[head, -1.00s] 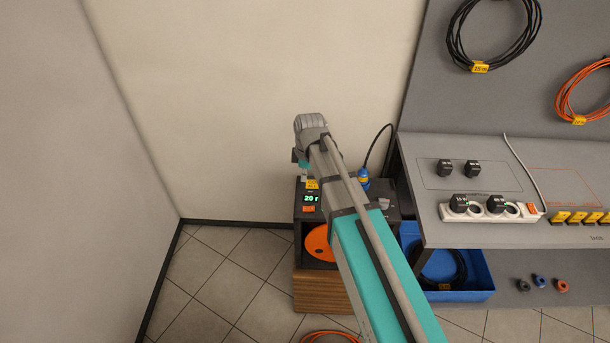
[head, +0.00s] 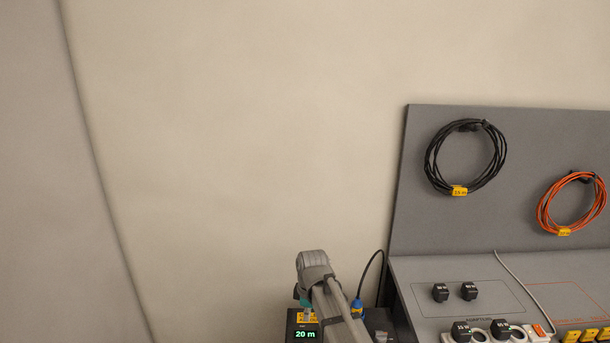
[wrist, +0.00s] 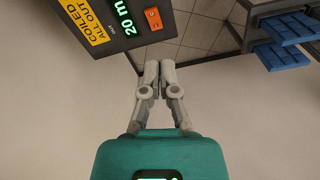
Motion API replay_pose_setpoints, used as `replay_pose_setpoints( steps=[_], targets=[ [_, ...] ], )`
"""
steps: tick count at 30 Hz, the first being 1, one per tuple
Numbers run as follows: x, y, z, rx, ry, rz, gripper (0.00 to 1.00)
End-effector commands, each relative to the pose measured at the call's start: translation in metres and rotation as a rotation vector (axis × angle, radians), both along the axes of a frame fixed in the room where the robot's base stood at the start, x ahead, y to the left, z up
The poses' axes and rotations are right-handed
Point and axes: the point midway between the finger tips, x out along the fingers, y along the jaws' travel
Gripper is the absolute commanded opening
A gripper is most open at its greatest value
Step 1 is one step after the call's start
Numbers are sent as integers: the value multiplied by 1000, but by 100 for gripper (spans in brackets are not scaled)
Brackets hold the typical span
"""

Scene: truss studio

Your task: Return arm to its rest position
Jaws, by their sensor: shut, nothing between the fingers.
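My gripper (wrist: 160,75) shows in the wrist view with its two grey fingers together and nothing between them. My fingers are hidden or too small to make out in that view.
A grey bench (head: 425,285) stands to the right with black adapters (head: 440,292) and a power strip (head: 540,338). A black cable coil (head: 464,187) and an orange coil (head: 571,229) hang on its back panel. A blue plug (head: 357,307) is beside my arm. The wall area above is clear.

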Motion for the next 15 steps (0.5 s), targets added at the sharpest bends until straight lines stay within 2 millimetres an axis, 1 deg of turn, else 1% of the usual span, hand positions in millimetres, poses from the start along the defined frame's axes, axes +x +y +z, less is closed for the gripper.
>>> replay_pose_setpoints(
  steps=[1, 6, 15],
  targets=[
    [-9, -13, 0, -3, 3, -66, 0],
    [-32, -52, 0, -16, 18, -347, 0],
    [-78, -118, 0, -39, 37, -866, 0]
  ],
)
